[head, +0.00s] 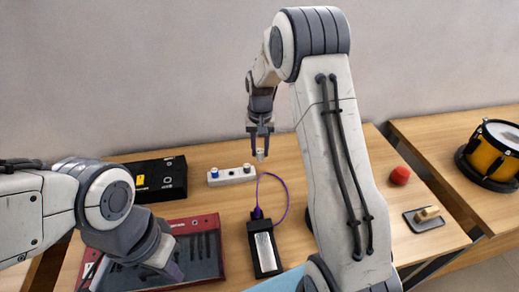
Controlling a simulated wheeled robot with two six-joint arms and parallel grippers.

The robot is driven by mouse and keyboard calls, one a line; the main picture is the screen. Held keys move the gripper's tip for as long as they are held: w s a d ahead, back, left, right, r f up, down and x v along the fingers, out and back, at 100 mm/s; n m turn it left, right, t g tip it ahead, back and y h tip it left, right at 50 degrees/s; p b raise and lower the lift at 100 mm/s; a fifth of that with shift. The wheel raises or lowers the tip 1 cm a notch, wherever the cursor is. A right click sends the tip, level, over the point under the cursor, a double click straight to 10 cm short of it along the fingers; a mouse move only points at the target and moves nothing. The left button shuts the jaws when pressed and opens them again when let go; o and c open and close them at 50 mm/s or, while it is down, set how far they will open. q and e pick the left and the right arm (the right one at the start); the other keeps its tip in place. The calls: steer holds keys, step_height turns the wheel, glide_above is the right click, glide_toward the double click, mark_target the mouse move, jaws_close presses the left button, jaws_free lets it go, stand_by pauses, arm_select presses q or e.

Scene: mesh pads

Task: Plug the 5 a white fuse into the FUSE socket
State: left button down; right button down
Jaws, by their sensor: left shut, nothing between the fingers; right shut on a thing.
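My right gripper (260,135) points down above the far middle of the wooden table. It is shut on a small whitish piece, the fuse (260,154), which sticks out below the fingertips. The fuse is right of the white strip (231,176), which carries a blue part and a light part on top. I cannot tell the exact gap between them. No label reading FUSE is legible, so I cannot tell which thing has that socket. My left gripper (172,268) is shut and empty, over the red-edged case (207,221) at the front left.
A black box (170,177) with a yellow label is at the back left. A black device (264,248) with a purple cable (286,196) lies mid-table. A red ball (400,175) and a grey tray (424,227) holding a beige block are at right. A drum (492,152) stands on another table.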

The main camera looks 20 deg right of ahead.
mark_target(260, 151)
steer(key=shift+r+p, duration=0.85)
steer(key=shift+r, duration=0.25)
steer(key=shift+r, duration=0.1)
step_height(260, 151, up, 3)
steer(key=p, duration=0.3)
steer(key=shift+f, duration=0.2)
